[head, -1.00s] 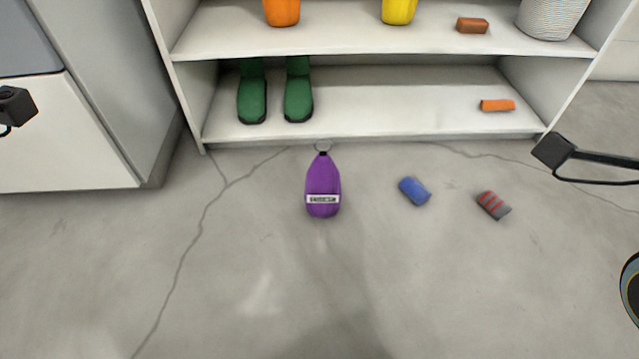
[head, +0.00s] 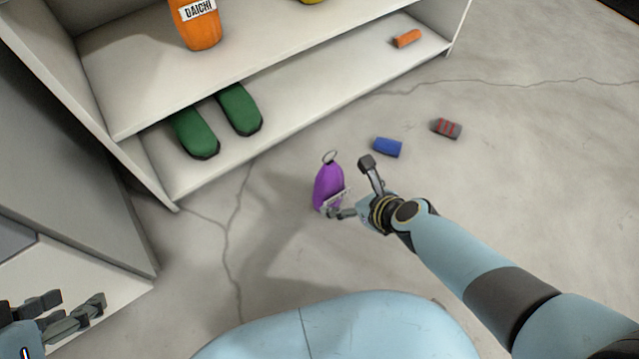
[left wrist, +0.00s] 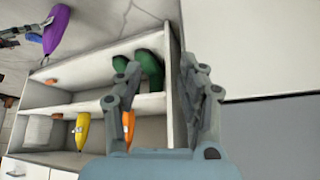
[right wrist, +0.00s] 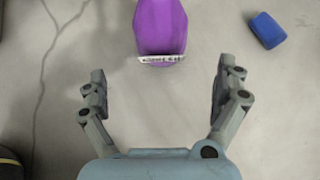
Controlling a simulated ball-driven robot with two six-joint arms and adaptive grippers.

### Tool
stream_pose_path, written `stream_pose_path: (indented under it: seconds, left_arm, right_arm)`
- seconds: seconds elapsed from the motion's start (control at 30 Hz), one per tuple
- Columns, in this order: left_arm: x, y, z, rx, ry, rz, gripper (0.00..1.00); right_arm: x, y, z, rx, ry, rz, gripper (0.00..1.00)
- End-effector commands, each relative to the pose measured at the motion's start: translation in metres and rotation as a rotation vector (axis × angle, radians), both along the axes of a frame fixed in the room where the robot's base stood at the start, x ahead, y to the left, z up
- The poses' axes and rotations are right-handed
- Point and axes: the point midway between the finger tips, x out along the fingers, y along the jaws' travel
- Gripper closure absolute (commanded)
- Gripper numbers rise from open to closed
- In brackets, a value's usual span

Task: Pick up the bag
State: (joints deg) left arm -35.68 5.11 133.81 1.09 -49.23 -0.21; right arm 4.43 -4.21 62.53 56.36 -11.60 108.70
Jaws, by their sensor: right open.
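The bag is purple with a white label and a ring on top. In the head view the bag (head: 327,186) is upright on the floor in front of the shelf. My right gripper (head: 352,188) is open just right of the bag, one fingertip close to its label. In the right wrist view the bag (right wrist: 161,25) lies ahead, roughly centred between the spread fingers (right wrist: 163,80); its top is cut off. My left gripper (head: 72,302) is open and empty at the lower left, far from the bag. The left wrist view also shows the bag (left wrist: 56,28).
The white shelf (head: 270,150) holds green shoes (head: 240,110), an orange labelled item (head: 198,30) and an orange block (head: 407,38). A cabinet (head: 80,255) stands left.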

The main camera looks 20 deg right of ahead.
Motion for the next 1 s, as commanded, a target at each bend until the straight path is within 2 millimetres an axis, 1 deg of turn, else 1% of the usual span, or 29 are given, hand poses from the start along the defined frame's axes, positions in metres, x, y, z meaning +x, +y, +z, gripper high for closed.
stream_pose_path:
  seconds: [0.03,0.07,0.17,0.4,0.6,0.8,1.0]
  left_arm:
    - [-0.002,0.000,0.003,0.000,0.001,0.001,0.60]
    - [-0.002,0.000,0.003,0.000,0.001,0.000,0.60]
    - [-0.004,0.000,-0.002,0.000,-0.013,0.000,0.60]
    - [-0.002,-0.001,-0.026,-0.002,-0.156,-0.005,0.60]
    - [-0.005,-0.002,-0.038,-0.006,-0.295,-0.012,0.60]
    - [-0.008,-0.004,-0.040,-0.009,-0.380,-0.020,0.60]
    - [-0.007,-0.005,-0.039,-0.011,-0.434,-0.025,0.60]
  right_arm:
    - [0.006,0.001,0.006,0.001,-0.009,0.001,0.00]
    - [0.008,0.001,0.007,0.000,-0.013,0.001,0.00]
    - [0.015,0.002,0.007,-0.001,-0.020,0.001,0.00]
    - [0.027,0.006,-0.013,-0.002,-0.016,0.001,0.00]
    - [0.040,0.009,-0.026,-0.003,-0.017,0.002,0.00]
    - [0.048,0.012,-0.031,-0.003,-0.019,0.001,0.00]
    - [0.051,0.013,-0.036,-0.004,-0.020,0.002,0.00]
